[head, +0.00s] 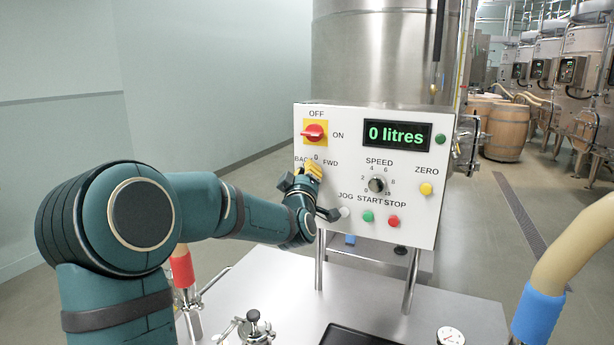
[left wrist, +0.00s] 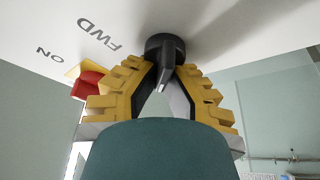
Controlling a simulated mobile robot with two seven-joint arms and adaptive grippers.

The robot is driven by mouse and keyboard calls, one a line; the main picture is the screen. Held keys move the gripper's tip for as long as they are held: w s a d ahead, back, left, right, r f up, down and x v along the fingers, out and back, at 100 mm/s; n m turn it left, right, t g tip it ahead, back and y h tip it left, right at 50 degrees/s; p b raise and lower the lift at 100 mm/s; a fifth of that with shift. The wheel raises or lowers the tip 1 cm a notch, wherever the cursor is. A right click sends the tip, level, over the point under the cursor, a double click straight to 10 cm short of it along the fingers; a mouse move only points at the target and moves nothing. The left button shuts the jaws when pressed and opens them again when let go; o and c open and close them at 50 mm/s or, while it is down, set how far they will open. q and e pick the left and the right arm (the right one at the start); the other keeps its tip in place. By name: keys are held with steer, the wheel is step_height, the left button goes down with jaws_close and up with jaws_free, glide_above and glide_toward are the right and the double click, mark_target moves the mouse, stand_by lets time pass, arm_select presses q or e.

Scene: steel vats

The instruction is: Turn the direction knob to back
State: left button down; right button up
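The direction knob (left wrist: 165,48) is black with a bar handle that has a white mark at its end. It sits on the white control panel (head: 345,150), below the BACK, 0 and FWD labels. In the head view my left gripper (head: 311,172) covers the knob and part of the BACK label. In the left wrist view the yellow fingers of my left gripper (left wrist: 166,74) close in from both sides, and their tips meet the bar handle. Which label the handle points to is hard to tell. My right gripper is out of view.
The red main switch (head: 314,132) sits just above, and shows beside a finger in the left wrist view (left wrist: 90,84). The speed knob (head: 377,184) and several coloured buttons lie to the right. A steel table (head: 270,290) with fittings stands below; a hose (head: 572,250) rises at right.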

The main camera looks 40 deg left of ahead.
arm_select(q)
steer(key=shift+r, duration=0.1)
steer(key=c, duration=1.1)
jaws_free()
steer(key=v, duration=1.2)
